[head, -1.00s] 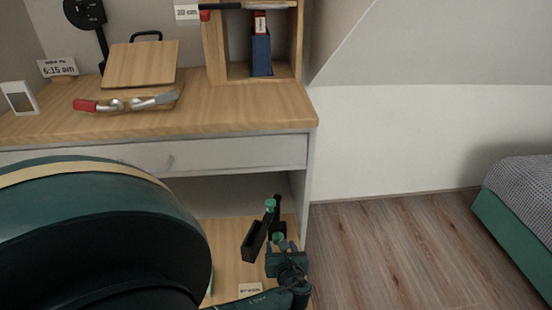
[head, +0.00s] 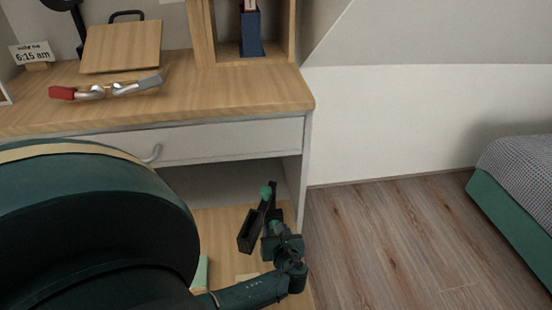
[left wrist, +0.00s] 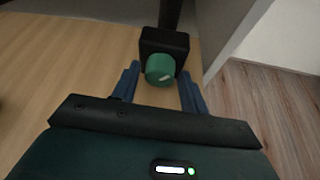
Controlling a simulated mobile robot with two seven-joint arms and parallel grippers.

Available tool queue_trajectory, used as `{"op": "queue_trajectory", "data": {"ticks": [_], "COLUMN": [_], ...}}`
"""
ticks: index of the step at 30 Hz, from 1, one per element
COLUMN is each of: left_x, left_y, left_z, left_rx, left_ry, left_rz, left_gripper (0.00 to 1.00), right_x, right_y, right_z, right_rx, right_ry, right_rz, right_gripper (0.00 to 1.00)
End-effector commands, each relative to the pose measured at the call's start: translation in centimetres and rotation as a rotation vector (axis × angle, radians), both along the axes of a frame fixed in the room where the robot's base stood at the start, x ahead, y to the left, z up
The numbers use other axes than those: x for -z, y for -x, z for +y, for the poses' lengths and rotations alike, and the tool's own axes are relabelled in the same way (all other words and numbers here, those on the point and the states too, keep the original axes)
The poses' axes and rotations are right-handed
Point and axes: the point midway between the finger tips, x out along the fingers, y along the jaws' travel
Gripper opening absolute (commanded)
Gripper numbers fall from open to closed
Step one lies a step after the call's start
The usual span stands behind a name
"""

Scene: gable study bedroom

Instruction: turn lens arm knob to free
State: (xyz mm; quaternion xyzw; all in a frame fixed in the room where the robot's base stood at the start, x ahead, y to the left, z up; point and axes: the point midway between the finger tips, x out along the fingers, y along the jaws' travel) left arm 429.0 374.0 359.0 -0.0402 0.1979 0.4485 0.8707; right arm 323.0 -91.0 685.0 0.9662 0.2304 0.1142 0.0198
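A black lens stand (head: 247,232) with a slanting upright arm stands on the wooden lower shelf, with a green knob (head: 266,191) near the top of the arm. In the left wrist view, a green knob (left wrist: 160,68) with a pale mark sits on a black block (left wrist: 165,41). My left gripper (head: 276,229) is at the stand in the head view. In the left wrist view, its two blue fingers (left wrist: 159,76) are apart, one on each side of the knob, with gaps visible. I cannot tell how deep the knob lies between them. My right gripper is not in view.
The desk top (head: 220,97) overhangs the shelf, with a drawer (head: 225,148) below it. The shelf's side panel (head: 304,165) stands close to the right of my gripper. A red-handled tool (head: 100,92) lies on the desk. The floor (head: 400,240) on the right is clear.

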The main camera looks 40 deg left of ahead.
Motion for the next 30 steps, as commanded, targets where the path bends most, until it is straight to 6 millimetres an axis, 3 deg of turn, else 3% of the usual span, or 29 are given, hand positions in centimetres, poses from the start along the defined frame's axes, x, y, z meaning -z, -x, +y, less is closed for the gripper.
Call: {"op": "queue_trajectory", "data": {"ticks": [13,19,29,30], "left_x": [0.00,-0.21,-0.02,-0.02], "left_y": [0.01,0.08,0.07,0.07], "left_z": [0.04,0.16,0.14,0.14], "left_rx": [-0.001,0.000,-0.001,-0.001], "left_ry": [0.000,0.050,0.077,0.077], "left_rz": [0.000,-0.065,-0.099,-0.099], "left_gripper": [0.09,0.09,0.09,0.32], "right_x": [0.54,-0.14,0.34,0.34], "right_y": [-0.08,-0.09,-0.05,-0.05], "right_z": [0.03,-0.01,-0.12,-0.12], "right_rx": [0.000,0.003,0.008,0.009], "right_ry": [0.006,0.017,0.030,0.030], "right_rz": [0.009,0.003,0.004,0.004], "right_gripper": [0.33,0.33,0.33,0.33]}}
